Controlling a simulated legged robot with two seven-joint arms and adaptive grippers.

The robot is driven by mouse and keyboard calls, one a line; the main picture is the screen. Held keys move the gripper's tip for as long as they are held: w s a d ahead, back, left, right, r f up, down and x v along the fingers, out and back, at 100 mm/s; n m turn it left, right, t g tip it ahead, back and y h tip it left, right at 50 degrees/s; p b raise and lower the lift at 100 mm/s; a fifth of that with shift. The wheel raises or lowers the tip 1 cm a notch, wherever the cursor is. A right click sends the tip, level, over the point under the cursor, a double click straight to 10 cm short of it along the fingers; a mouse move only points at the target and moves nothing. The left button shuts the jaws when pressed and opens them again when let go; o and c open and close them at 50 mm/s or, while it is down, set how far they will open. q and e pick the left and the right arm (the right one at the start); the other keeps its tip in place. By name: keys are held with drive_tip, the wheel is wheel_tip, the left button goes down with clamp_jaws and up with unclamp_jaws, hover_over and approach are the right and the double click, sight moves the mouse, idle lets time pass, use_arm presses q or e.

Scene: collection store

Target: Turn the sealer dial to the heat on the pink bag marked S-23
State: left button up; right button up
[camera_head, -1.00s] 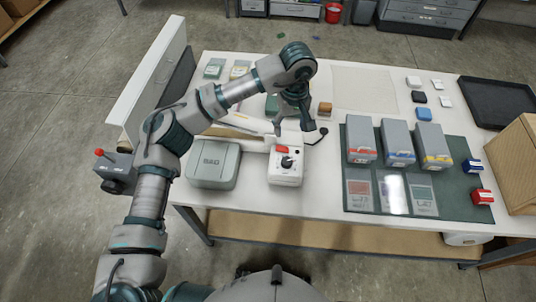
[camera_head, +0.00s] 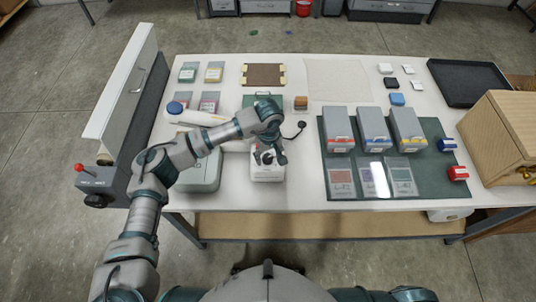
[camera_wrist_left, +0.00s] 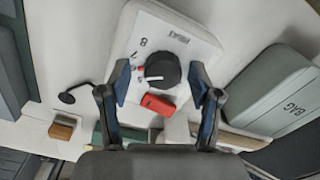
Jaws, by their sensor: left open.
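The white sealer control box (camera_head: 267,174) stands near the table's front edge, below my left gripper (camera_head: 268,155). In the left wrist view its black dial (camera_wrist_left: 163,70) has a white pointer, with the printed figures 7 and 8 beside it. My left gripper (camera_wrist_left: 160,72) is open, with one blue-padded finger on each side of the dial; I cannot tell whether they touch it. A red switch (camera_wrist_left: 158,104) sits beside the dial. Small bags with coloured labels lie at the back left, one pinkish (camera_head: 208,102); their marks are unreadable. My right gripper is out of view.
A grey-green box marked BAG (camera_wrist_left: 275,92) stands beside the sealer. A dark green mat (camera_head: 350,190) holds grey containers and coloured cards. A black tray (camera_head: 468,82) and a wooden box (camera_head: 500,138) are at the right. A lever-fitted machine (camera_head: 100,185) borders the left.

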use_arm(q)
drive_tip(key=shift+d+f, duration=0.1)
drive_tip(key=shift+d, duration=0.1)
drive_tip(key=shift+a, duration=0.45)
drive_tip(key=c, duration=1.1)
drive_tip(key=shift+c, duration=0.2)
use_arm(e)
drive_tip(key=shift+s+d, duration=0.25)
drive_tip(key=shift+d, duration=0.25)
use_arm(q)
drive_tip(key=shift+d, duration=0.1)
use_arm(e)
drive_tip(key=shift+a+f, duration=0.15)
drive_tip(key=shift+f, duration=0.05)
